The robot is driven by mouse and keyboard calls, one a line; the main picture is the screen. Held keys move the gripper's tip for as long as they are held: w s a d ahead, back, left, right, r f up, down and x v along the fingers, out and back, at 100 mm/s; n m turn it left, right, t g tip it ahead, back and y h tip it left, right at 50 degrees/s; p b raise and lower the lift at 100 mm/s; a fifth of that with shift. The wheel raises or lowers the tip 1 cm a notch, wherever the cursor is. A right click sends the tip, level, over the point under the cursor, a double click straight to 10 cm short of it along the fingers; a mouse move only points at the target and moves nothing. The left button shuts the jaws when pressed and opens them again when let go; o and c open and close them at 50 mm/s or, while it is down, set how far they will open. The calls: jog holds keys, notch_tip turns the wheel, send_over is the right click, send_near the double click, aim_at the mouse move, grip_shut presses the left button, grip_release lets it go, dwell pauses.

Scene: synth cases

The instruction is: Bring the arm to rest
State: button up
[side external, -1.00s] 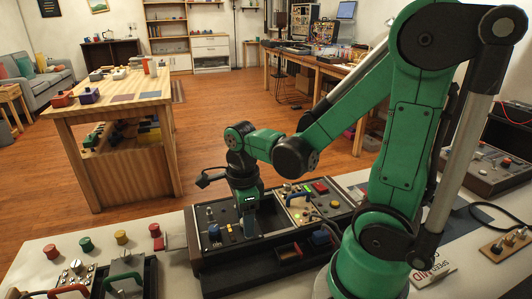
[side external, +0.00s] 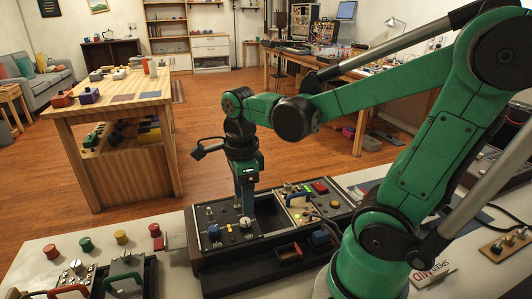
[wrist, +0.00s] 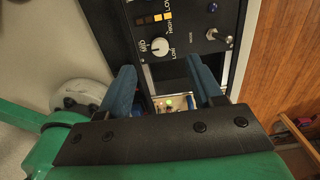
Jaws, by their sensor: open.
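My gripper (side external: 247,211) points down above the dark control panel of a console, with its green body and blue-grey fingers in the side view. In the wrist view my gripper (wrist: 164,76) shows two blue fingers spread apart with nothing held between them. The dark panel (wrist: 190,22) lies beyond the fingertips, with a white-topped knob (wrist: 160,45) and a metal toggle switch (wrist: 220,38). How high the fingertips are above the panel is hard to tell.
The console (side external: 215,268) stands on a white bench (side external: 180,278), with a second, lighter panel (side external: 302,205) right of my gripper. Red, green and yellow-orange knobs stand at the left. A wooden table (side external: 120,105) stands behind. The air above the console is mostly free.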

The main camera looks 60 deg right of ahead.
jog(key=shift+r, duration=0.1)
dwell(0.3)
jog(key=n, duration=0.2)
jog(key=n+t, duration=0.1)
jog(key=n, duration=0.1)
jog(key=a+n, duration=0.1)
jog(key=n, duration=0.1)
jog(key=shift+w+r+n+t, duration=0.2)
jog(key=shift+w+n+t, duration=0.1)
jog(key=shift+w+t, duration=0.1)
jog(key=n, duration=0.2)
jog(key=a+n+t, duration=0.1)
jog(key=n, duration=0.3)
jog(key=shift+w+a+r+n+t, duration=0.15)
jog(key=shift+w+r+n+t, duration=0.15)
jog(key=shift+w+n+t, duration=0.1)
jog(key=n+t, duration=0.1)
jog(key=n, duration=0.3)
jog(key=w+a+r+n+t, duration=0.1)
jog(key=n, duration=0.4)
jog(key=a+n+t, duration=0.1)
jog(key=n, duration=0.3)
jog(key=shift+w+a+r+n+t, duration=0.2)
jog(key=shift+w+r+n+t, duration=0.05)
jog(key=shift+r+n+t, duration=0.05)
